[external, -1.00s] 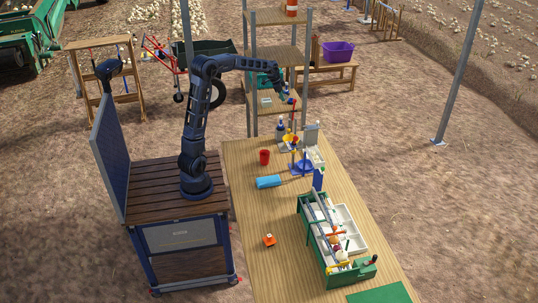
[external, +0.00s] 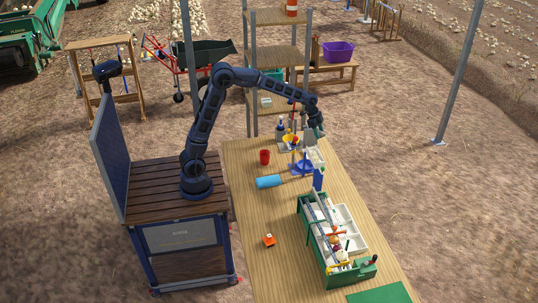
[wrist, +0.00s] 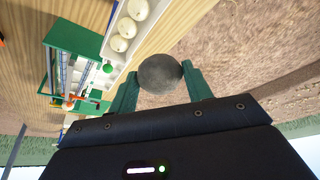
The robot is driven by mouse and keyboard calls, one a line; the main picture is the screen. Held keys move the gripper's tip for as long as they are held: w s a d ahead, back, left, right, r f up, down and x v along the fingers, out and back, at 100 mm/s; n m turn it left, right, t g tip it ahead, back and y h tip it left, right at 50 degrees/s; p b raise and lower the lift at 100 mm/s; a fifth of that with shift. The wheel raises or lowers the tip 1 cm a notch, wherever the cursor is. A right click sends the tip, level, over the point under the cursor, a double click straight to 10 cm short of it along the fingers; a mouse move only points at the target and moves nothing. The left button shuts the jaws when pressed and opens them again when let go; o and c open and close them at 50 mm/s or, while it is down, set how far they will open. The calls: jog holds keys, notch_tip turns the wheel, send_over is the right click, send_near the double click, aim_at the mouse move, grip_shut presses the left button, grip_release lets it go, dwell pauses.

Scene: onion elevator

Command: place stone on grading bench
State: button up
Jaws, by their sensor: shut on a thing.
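My gripper (external: 318,132) is above the far right end of the long wooden bench (external: 246,215), pointing down. In the wrist view my gripper (wrist: 158,80) has its green fingers shut on a round grey stone (wrist: 160,73). The stone is held between the fingers, with the bench top (wrist: 180,25) and brown soil beyond it. In the external view the stone is too small to make out. I cannot tell its exact height above the bench.
A green elevator unit with white trays (external: 345,222) fills the bench's right side. A funnel stand (external: 292,140) is near the gripper.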

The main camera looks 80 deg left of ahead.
jog(key=s+d+f+m, duration=0.1)
jog(key=d+f, duration=0.1)
jog(key=d, duration=0.9)
jog(key=s+d+f+m, duration=0.1)
jog(key=d+m, duration=0.1)
jog(key=d, duration=0.8)
jog(key=m+g+h, duration=0.2)
jog(key=m+g, duration=0.1)
jog(key=m, duration=0.4)
send_over(292, 278)
jog(key=a, duration=0.2)
notch_tip(292, 278, down, 10)
jog(key=f, duration=1.9)
jog(key=shift+w+d+f, duration=0.1)
jog(key=shift+d, duration=0.2)
jog(key=shift+f, duration=0.1)
jog(key=o, duration=0.9)
jog(key=shift+c, duration=0.2)
jog(key=o, duration=0.3)
